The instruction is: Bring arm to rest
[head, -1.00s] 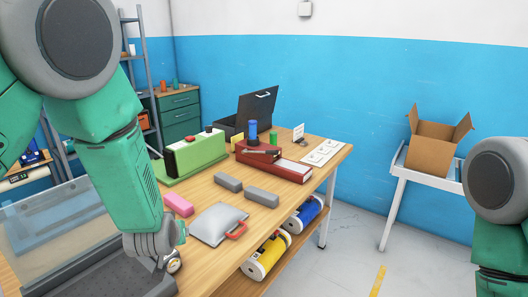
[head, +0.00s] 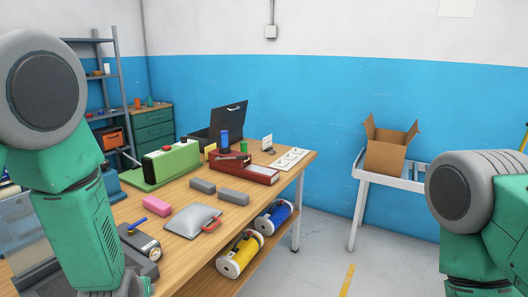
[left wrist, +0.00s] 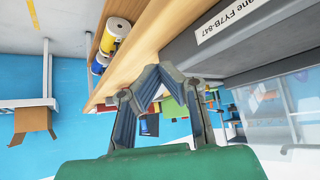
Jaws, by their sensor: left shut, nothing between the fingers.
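My left arm (head: 80,225) comes down at the left of the head view, in front of the workbench, and its fingers are out of that picture. In the left wrist view my left gripper (left wrist: 160,72) has its fingertips together, with nothing between them. It is beside the wooden bench edge (left wrist: 128,62), near a grey case with a white label (left wrist: 232,22). My right arm (head: 462,205) shows at the right edge of the head view. Its gripper is outside the picture.
A cardboard box (head: 385,157) stands on a white table. The floor between is clear.

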